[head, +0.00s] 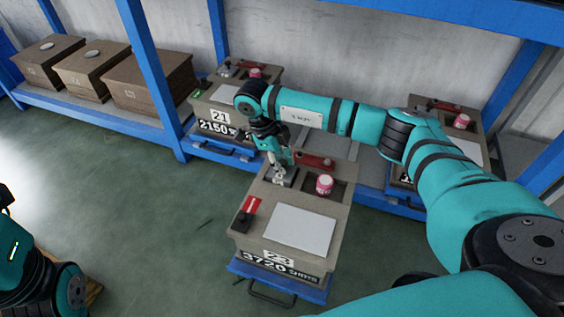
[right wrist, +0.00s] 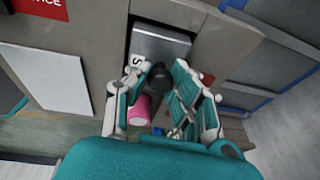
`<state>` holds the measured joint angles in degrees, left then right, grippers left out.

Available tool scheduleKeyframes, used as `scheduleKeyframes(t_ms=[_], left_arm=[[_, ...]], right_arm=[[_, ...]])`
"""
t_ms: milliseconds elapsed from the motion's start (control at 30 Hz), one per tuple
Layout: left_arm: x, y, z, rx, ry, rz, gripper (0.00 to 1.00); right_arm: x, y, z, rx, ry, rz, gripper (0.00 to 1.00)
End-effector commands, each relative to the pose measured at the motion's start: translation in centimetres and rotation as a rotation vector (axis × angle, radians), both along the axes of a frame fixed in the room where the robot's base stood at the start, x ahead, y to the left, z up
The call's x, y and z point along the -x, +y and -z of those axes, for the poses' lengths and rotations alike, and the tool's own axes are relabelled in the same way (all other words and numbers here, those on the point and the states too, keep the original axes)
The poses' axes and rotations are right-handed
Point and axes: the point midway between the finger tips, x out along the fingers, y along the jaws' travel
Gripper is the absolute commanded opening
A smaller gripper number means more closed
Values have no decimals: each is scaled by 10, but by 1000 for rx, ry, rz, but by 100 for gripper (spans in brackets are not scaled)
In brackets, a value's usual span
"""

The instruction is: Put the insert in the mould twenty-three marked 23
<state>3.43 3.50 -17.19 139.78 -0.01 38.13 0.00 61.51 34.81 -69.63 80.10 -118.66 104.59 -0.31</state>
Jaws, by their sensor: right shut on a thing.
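Mould twenty-three (head: 285,243) is the box marked 23 in the middle of the head view. My right gripper (head: 279,172) points down at its back left. In the right wrist view the right gripper (right wrist: 160,82) is shut on a dark, round-ended piece (right wrist: 160,74), apparently the knob of the insert. A grey metal block (right wrist: 163,43) lies just beyond the fingertips in a rectangular pocket. The fingers hide the joint between knob and block, and I cannot tell how deep the block sits. Part of my left arm shows at the lower left; its gripper is out of view.
Mould 21 (head: 205,108) stands behind left, another mould (head: 470,140) behind right. Brown boxes (head: 150,80) fill the left shelf.

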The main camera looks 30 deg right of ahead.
Motion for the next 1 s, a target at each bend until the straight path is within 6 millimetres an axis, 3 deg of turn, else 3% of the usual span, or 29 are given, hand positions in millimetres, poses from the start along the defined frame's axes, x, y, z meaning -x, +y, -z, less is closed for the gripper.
scheduleKeyframes(t_ms=[100,133,300,667,1000], left_arm=[[0,0,0,0,-2,0,40],[0,0,0,-1,-3,0,40],[0,0,-1,-1,-3,0,40],[1,0,-6,0,-8,1,40],[-3,3,12,9,117,6,40]], right_arm=[[0,0,2,0,-2,1,0],[0,0,3,0,0,0,22],[0,0,3,0,0,0,43],[0,1,-6,0,0,-1,43],[-11,18,-74,-1,-1,-1,43]])
